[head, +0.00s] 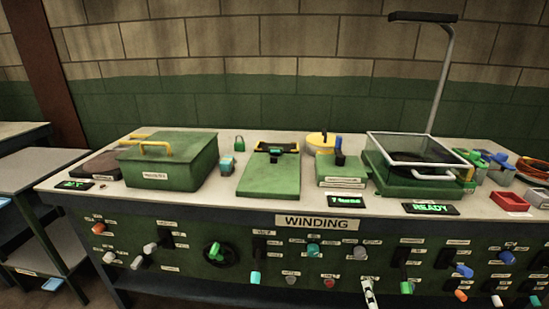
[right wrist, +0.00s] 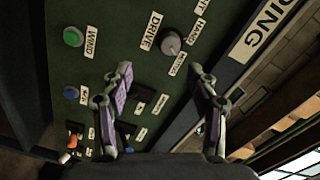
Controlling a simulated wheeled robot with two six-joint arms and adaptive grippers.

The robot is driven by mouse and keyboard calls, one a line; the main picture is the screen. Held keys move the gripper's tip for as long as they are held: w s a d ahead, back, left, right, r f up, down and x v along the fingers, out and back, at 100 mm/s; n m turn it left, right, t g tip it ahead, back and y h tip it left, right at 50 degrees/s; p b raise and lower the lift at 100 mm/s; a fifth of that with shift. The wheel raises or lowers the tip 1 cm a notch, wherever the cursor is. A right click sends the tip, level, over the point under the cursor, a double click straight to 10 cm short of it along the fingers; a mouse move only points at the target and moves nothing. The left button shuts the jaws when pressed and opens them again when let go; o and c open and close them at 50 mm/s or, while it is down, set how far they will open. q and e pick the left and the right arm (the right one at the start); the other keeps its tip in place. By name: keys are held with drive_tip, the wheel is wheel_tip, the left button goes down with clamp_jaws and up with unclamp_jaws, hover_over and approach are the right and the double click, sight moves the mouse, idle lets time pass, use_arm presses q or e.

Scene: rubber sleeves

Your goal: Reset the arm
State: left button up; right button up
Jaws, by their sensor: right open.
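My right gripper (right wrist: 160,78) is open, with nothing between its fingers, in the right wrist view. It faces the green control panel (right wrist: 100,20), and the view is turned on its side. A round grey knob (right wrist: 171,43) labelled DRIVE lies beyond the fingertips. A green button (right wrist: 73,36) by a WIND label and a blue button (right wrist: 71,92) are to the left. In the head view the panel (head: 190,285) carries several coloured knobs and levers below the WINDING sign (head: 317,223). I cannot tell which part is the arm. My left gripper does not show.
A READY display (head: 431,208) is lit. A tall lamp (head: 443,75) stands behind.

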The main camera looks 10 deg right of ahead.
drive_tip(key=s+a+f+n+g+y, duration=0.15)
drive_tip(key=s+f+n+g, duration=0.35)
drive_tip(key=f, duration=0.6)
drive_tip(key=s+a+f+n+g+y, duration=0.1)
drive_tip(key=s+a+f+n+g, duration=0.15)
drive_tip(key=s+f, duration=0.7)
drive_tip(key=s+a+f+n+g+y, duration=0.1)
drive_tip(key=s+f+n+g, duration=0.35)
drive_tip(key=f, duration=0.85)
drive_tip(key=s+a+f+n+g, duration=0.1)
drive_tip(key=s+f+n+g, duration=0.15)
drive_tip(key=s, duration=0.55)
drive_tip(key=s+f+n+g, duration=0.2)
drive_tip(key=s+f, duration=0.2)
drive_tip(key=s, duration=0.3)
use_arm(q)
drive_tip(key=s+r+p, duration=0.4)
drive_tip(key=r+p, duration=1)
drive_tip(key=p, duration=0.1)
drive_tip(key=shift+p, duration=0.3)
use_arm(e)
drive_tip(key=s+r, duration=0.3)
drive_tip(key=r, duration=1)
drive_tip(key=shift+s+r+h, duration=0.15)
drive_tip(key=shift+s+h, duration=0.15)
drive_tip(key=shift+h, duration=0.05)
drive_tip(key=shift+t, duration=0.25)
